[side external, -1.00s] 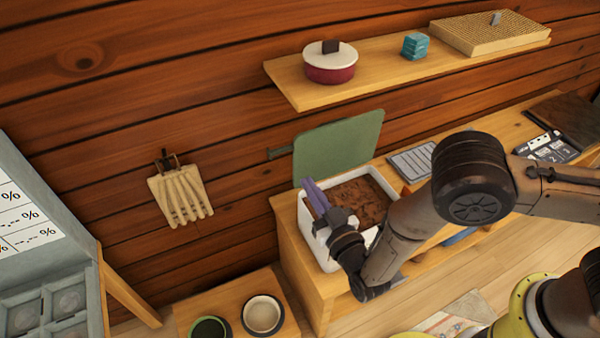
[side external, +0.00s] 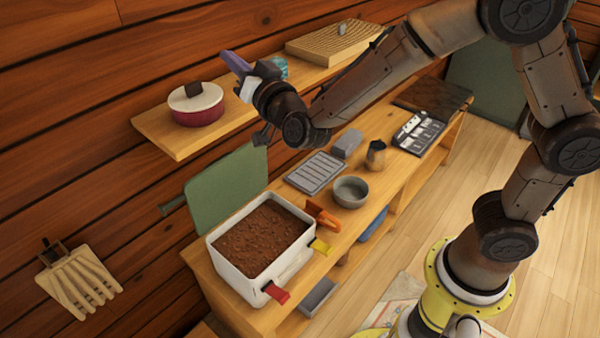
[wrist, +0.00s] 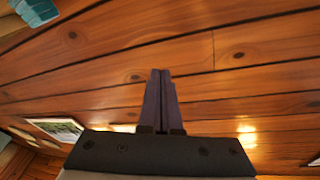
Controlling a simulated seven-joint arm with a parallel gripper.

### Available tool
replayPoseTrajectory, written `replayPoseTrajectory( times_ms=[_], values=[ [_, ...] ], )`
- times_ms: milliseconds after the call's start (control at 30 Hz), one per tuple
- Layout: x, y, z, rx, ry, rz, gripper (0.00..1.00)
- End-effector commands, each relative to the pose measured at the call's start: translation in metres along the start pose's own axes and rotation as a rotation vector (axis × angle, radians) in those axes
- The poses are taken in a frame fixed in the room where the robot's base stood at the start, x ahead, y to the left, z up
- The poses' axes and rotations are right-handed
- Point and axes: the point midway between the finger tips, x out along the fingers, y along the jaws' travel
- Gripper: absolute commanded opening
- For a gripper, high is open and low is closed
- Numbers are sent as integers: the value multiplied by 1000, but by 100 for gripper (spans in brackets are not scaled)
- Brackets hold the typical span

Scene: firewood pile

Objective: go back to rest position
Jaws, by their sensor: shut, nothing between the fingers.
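My gripper (side external: 237,64) is raised in front of the wall shelf, near the blue-green block on it, with its purple fingers pointing up and to the left. In the wrist view my gripper (wrist: 160,85) has its two fingers pressed together with nothing between them. Behind the fingers is only the plank wall (wrist: 230,60). The arm reaches across from the right, above the bench and clear of the things on it.
The wall shelf (side external: 165,140) holds a red pot (side external: 197,108), a blue-green block (side external: 279,68) and a ribbed board (side external: 335,42). Below, the bench carries a white bin of brown soil (side external: 262,240), a grey bowl (side external: 350,191), a grey tray (side external: 316,172) and an orange clip (side external: 322,214).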

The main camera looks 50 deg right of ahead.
Motion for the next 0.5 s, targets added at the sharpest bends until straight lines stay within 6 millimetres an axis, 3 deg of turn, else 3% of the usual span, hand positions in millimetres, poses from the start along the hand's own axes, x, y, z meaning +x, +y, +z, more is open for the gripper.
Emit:
replayPoseTrajectory(
  times_ms=[33,200,333,500],
  values=[
    [1,8,-36,23,-7,-9,0],
    [-23,25,-104,20,-122,-75,0],
    [-60,39,-129,-29,-234,-112,0],
    [-121,63,-131,-131,-413,-125,0]
  ],
)
